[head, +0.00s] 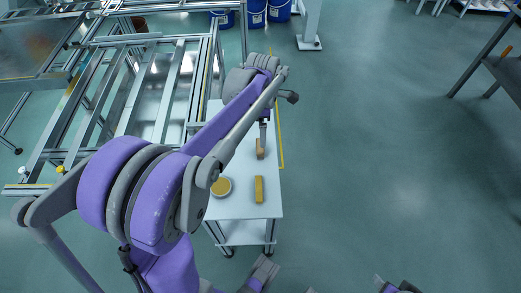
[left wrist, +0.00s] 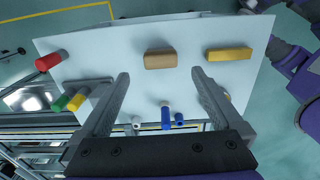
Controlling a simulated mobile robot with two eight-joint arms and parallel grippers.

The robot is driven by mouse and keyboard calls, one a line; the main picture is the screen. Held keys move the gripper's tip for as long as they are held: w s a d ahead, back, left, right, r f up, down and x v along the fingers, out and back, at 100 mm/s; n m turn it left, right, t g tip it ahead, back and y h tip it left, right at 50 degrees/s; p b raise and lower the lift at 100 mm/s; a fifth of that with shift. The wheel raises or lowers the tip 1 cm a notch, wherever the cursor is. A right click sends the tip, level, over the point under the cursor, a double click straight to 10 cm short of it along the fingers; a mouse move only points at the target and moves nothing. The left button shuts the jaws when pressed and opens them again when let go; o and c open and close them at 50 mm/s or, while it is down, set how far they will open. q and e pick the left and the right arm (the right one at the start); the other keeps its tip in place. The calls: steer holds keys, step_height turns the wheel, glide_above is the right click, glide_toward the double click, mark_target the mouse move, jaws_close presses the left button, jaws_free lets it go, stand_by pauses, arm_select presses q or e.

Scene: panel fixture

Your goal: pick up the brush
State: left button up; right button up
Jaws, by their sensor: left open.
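A short brown block (head: 260,149), which looks like the brush, lies on a white cart top (head: 240,207). It also shows in the left wrist view (left wrist: 160,59); no bristles can be made out. My left gripper (head: 262,124) is above the cart by the block. In the left wrist view the left gripper (left wrist: 160,73) is open and empty, its fingers spread to either side of the block and apart from it.
A yellow bar (head: 259,190) and a round tin (head: 221,187) share the cart. The wrist view also shows a red cylinder (left wrist: 47,62), a green-and-yellow piece (left wrist: 70,100) and blue pieces (left wrist: 167,116).

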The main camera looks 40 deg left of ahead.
arm_select(q)
step_height(320, 180, down, 3)
steer(key=shift+s+d+r, duration=0.1)
steer(key=shift+s, duration=0.05)
steer(key=shift+f+b, duration=0.3)
steer(key=shift+f, duration=0.35)
steer(key=f, duration=0.3)
steer(key=f+b, duration=0.1)
steer(key=f, duration=0.1)
steer(key=shift+a, duration=0.3)
steer(key=shift+r, duration=0.1)
steer(key=c, duration=1.3)
steer(key=shift+r, duration=0.1)
step_height(320, 180, up, 10)
steer(key=shift+f+p, duration=0.1)
steer(key=shift+p, duration=0.85)
